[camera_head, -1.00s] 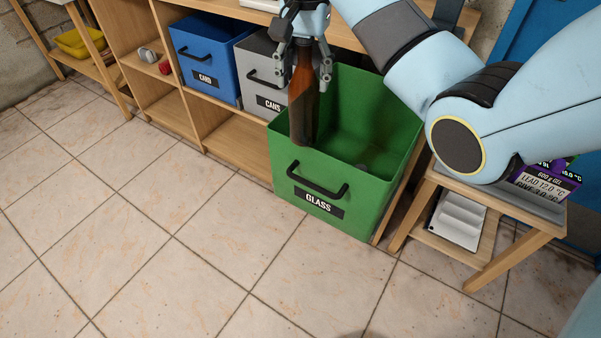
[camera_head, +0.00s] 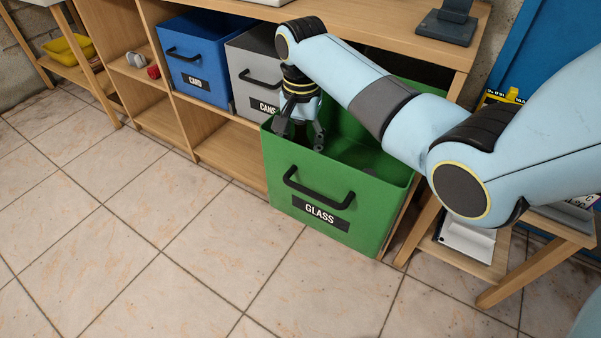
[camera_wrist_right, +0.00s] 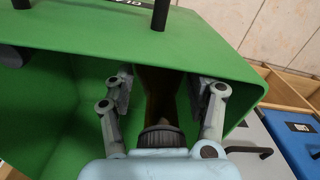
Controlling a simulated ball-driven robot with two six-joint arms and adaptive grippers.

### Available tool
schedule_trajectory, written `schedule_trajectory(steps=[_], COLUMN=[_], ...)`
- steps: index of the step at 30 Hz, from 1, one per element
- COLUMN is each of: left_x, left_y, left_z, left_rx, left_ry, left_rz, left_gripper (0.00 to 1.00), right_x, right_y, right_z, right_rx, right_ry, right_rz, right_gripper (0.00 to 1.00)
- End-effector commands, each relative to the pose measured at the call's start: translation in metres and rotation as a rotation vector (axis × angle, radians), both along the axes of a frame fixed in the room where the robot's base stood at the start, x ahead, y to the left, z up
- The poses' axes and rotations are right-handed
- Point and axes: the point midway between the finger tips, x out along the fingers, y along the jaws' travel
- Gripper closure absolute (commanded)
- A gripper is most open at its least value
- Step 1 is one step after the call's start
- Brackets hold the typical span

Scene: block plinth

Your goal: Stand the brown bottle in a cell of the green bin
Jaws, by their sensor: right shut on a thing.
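The green bin (camera_head: 285,208), labelled GLASS, stands pulled out at the front of the wooden shelf. My right gripper (camera_head: 299,142) points down inside its mouth, near the left wall. In the right wrist view the gripper (camera_wrist_right: 160,82) is shut on the brown bottle (camera_wrist_right: 160,95), which lies between the two fingers. The bin's green wall (camera_wrist_right: 60,110) surrounds them there. In the head view the bottle is hidden by the bin's front and the gripper. The bottle's base and any cell dividers cannot be seen. My left gripper is not in view.
A grey CANS bin (camera_head: 245,88) and a blue CARD bin (camera_head: 203,68) stand left of the green bin. A small wooden stand (camera_head: 500,285) is close on its right. The tiled floor (camera_head: 170,250) in front is clear.

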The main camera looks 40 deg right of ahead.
Motion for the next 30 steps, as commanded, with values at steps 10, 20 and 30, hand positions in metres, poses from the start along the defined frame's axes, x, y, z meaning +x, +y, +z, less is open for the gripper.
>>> schedule_trajectory(steps=[10,20,30], left_x=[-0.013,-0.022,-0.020], left_y=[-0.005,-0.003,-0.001], left_z=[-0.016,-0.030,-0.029], left_rx=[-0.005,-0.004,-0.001], left_ry=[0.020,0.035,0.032], left_rz=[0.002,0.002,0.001], left_gripper=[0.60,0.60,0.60], right_x=[0.001,0.001,0.000], right_y=[0.000,0.000,0.000], right_z=[-0.042,-0.077,-0.079], right_rx=[-0.001,-0.001,-0.001], right_ry=[-0.001,-0.003,-0.001], right_rz=[0.000,-0.001,-0.001], right_gripper=[1.00,1.00,0.37])
